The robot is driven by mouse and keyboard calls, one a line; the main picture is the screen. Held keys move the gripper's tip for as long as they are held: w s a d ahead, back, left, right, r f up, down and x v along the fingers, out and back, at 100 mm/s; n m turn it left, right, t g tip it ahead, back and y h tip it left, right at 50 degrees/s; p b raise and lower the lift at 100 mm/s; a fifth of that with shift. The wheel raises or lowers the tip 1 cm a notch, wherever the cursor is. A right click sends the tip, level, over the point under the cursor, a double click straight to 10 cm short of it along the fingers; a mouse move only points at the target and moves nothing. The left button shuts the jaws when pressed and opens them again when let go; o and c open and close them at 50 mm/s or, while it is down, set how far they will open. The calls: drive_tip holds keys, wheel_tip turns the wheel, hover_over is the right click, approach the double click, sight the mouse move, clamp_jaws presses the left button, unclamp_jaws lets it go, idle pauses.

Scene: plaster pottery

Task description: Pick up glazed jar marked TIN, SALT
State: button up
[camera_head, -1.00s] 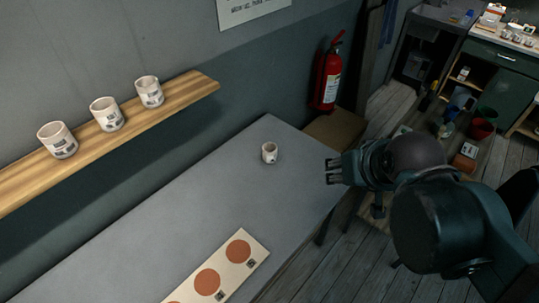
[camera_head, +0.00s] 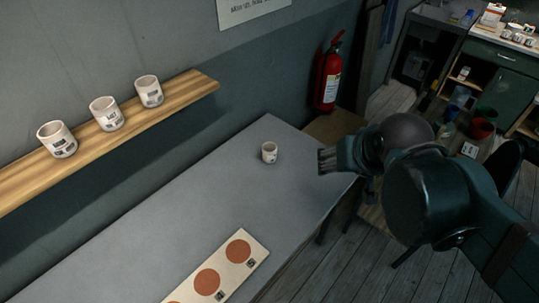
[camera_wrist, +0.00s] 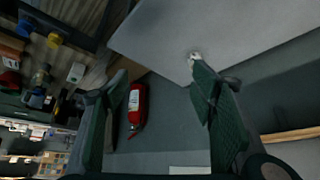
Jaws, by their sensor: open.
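A small white jar (camera_head: 269,152) with dark marks stands upright on the grey table (camera_head: 215,205), near its far right end. Its lettering is too small to read. My gripper (camera_head: 325,160) is to the right of this jar, over the table's right edge, apart from it and empty. In the wrist view my gripper (camera_wrist: 165,78) has its fingers spread wide, and the jar (camera_wrist: 194,56) shows partly behind the tip of the right finger. Three more white jars with dark labels stand on the wooden shelf: left (camera_head: 57,139), middle (camera_head: 107,113) and right (camera_head: 150,91).
The wooden shelf (camera_head: 190,88) runs along the wall above the table. A board with orange discs (camera_head: 225,266) lies at the table's front. A red fire extinguisher (camera_head: 329,78) hangs on the wall beyond the table. The table around the small jar is clear.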

drive_tip(key=w+a+f+m+g, duration=0.1)
drive_tip(key=w+a+m, duration=0.15)
drive_tip(key=w, duration=0.65)
drive_tip(key=m+g+h+b, duration=0.3)
drive_tip(key=m, duration=0.2)
approach(267, 145)
drive_tip(key=s+d+f, duration=0.2)
drive_tip(key=shift+s+d, duration=0.1)
drive_tip(key=shift+s, duration=0.3)
drive_tip(key=shift+w+a+f+m+t, duration=0.15)
drive_tip(key=shift+a+f+m+t, duration=0.15)
drive_tip(key=shift+f, duration=0.1)
drive_tip(key=shift+d, duration=0.1)
drive_tip(key=shift+x, duration=1.3)
drive_tip(key=shift+f, duration=0.1)
